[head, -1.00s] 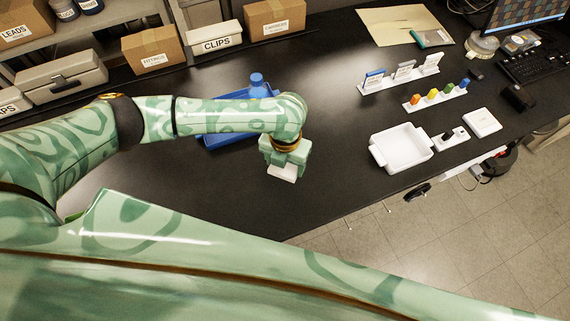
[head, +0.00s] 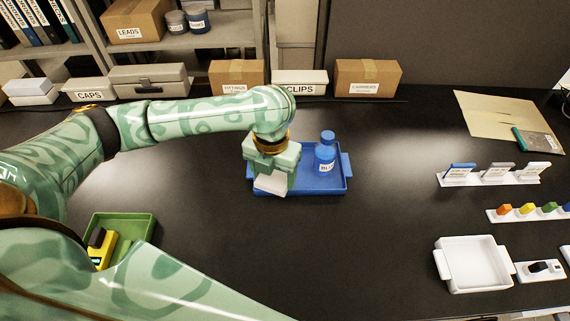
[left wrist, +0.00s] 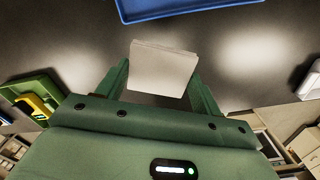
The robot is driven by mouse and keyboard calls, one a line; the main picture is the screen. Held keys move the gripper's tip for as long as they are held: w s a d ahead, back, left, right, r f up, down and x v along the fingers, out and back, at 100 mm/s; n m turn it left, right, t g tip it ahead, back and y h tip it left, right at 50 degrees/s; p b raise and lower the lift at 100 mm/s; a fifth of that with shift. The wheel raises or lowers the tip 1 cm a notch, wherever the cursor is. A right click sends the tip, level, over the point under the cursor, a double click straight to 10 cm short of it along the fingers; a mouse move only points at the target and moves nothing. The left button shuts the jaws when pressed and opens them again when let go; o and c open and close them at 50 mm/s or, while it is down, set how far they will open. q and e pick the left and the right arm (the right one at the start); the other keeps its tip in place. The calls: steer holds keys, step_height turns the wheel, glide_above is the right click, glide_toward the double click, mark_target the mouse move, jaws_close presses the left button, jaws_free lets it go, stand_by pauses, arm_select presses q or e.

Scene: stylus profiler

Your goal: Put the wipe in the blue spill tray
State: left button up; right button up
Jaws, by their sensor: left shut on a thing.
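The wipe (head: 271,184) is a small white, folded-looking piece. My left gripper (head: 271,176) is shut on it; in the left wrist view the wipe (left wrist: 163,68) sits between the two green fingers. The blue spill tray (head: 330,184) lies on the black bench, and a blue bottle (head: 326,155) with a label stands in it. In the head view the gripper and wipe overlap the tray's left front part. In the left wrist view the tray's blue edge (left wrist: 185,10) is beyond the wipe, with dark bench between them in the picture. My right gripper is out of view.
A green tray (head: 140,220) with a yellow tool is at lower left. A white tray (head: 476,264) and small labelled racks (head: 490,176) are at right. Boxes (head: 368,79) line the back. The bench in front of and right of the blue tray is clear.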

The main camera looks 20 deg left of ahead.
arm_select(q)
steer(key=w+a+f+b, duration=0.1)
steer(key=w+f+b, duration=0.1)
steer(key=w+f, duration=0.1)
steer(key=w+a+f+b, duration=0.1)
steer(key=w+a+f, duration=0.1)
steer(key=w, duration=0.3)
steer(key=w+a+f+b, duration=0.1)
steer(key=w+f+b, duration=0.1)
steer(key=w+f, duration=0.2)
steer(key=shift+a+f+b, duration=0.15)
steer(key=shift+a+b, duration=0.2)
steer(key=shift+a, duration=0.05)
steer(key=shift+w+f, duration=0.1)
steer(key=shift+f, duration=0.1)
step_height(320, 180, down, 3)
steer(key=shift+w+a+f+b, duration=0.15)
steer(key=shift+b, duration=0.6)
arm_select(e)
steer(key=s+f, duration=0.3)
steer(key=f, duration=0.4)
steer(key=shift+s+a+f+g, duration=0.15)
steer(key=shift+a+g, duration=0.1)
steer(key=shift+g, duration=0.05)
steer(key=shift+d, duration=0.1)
arm_select(q)
steer(key=o, duration=1.4)
steer(key=shift+f, duration=0.1)
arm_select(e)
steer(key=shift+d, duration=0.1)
